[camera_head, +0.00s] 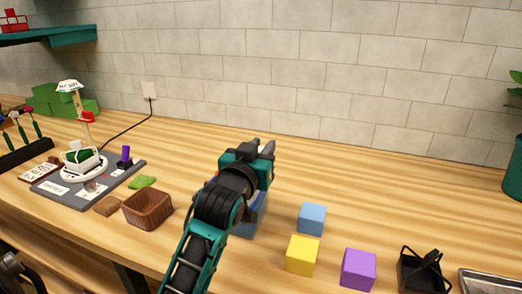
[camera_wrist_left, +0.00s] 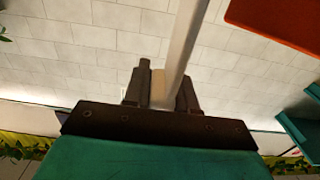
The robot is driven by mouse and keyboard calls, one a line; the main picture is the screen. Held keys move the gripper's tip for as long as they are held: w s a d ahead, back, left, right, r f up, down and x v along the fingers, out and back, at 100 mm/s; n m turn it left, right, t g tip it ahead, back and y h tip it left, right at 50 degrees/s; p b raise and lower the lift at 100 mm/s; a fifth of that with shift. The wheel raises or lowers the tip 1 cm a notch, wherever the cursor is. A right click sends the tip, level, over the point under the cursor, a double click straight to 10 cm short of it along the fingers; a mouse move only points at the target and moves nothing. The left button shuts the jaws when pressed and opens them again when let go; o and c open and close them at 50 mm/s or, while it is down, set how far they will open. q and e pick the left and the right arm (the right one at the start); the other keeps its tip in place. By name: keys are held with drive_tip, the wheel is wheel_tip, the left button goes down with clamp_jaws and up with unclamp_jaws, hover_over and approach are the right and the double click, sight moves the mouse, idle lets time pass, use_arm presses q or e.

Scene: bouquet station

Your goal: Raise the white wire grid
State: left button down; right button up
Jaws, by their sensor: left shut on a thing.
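My left gripper (camera_head: 264,147) is raised above the middle of the table, its fingers pointing up and away. In the left wrist view the gripper (camera_wrist_left: 161,92) is shut on a narrow pale beige piece (camera_wrist_left: 158,88). A light grey bar (camera_wrist_left: 186,40) runs up from the fingers; I cannot tell whether it is part of the held thing. No white wire grid shows clearly. A small white patterned piece (camera_head: 70,86) tops a post on the grey board at the left; it is too small to identify. My right gripper is not in view.
The grey board (camera_head: 128,177) carries a small white container (camera_head: 80,160). Blue (camera_head: 312,219), yellow (camera_head: 302,256) and purple (camera_head: 358,269) cubes stand right. A clear blue box (camera_head: 250,222) is partly hidden behind my arm.

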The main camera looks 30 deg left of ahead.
use_arm(q)
wheel_tip(320, 180, up, 2)
drive_tip(key=shift+r, duration=0.35)
drive_tip(key=c, duration=1.3)
unclamp_jaws()
drive_tip(key=o, duration=0.3)
drive_tip(key=shift+w, duration=0.1)
drive_tip(key=shift+f, duration=0.2)
